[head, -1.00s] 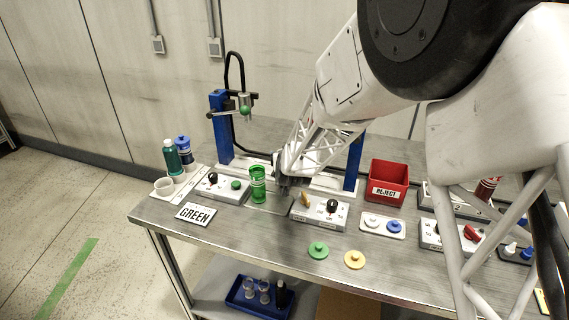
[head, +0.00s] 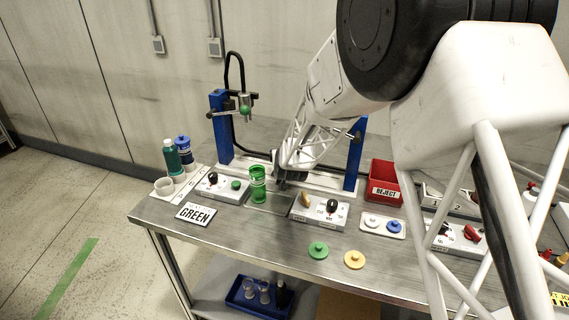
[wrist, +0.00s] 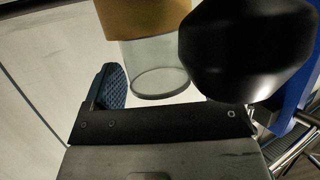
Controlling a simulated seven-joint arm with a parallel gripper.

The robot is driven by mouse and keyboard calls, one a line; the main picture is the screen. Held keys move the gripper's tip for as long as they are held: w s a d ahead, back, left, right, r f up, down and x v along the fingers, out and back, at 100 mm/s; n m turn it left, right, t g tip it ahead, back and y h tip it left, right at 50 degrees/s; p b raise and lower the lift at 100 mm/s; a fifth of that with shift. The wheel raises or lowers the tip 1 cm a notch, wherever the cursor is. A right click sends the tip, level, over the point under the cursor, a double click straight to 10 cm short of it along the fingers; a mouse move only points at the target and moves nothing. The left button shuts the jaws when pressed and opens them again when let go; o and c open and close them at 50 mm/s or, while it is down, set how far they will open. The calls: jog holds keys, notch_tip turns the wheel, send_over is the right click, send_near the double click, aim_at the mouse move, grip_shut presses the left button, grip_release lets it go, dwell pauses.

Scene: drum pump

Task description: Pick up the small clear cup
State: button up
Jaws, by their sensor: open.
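My gripper (head: 284,180) is over the middle of the table, just right of the green cup (head: 258,184); its fingertips are hard to make out there. In the wrist view a blue ridged finger pad (wrist: 111,86) stands left of a clear cylinder (wrist: 158,68) with an amber part above it, and I see no contact. I cannot tell whether this is the small clear cup. Small pale cups (head: 163,187) stand at the table's left end. Clear cups (head: 263,289) also stand in a blue tray on the lower shelf.
A dark rounded shape (wrist: 248,50) fills the wrist view's upper right. Blue posts (head: 221,128) rise behind the gripper. Control boxes (head: 319,209) with knobs stand in front. A red reject bin (head: 388,183) is to the right. Green and yellow discs (head: 318,250) lie near the front edge.

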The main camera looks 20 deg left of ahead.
dwell(0.6)
jog(key=c, duration=1)
jog(key=shift+c, duration=0.2)
notch_tip(320, 180, up, 28)
dwell(0.7)
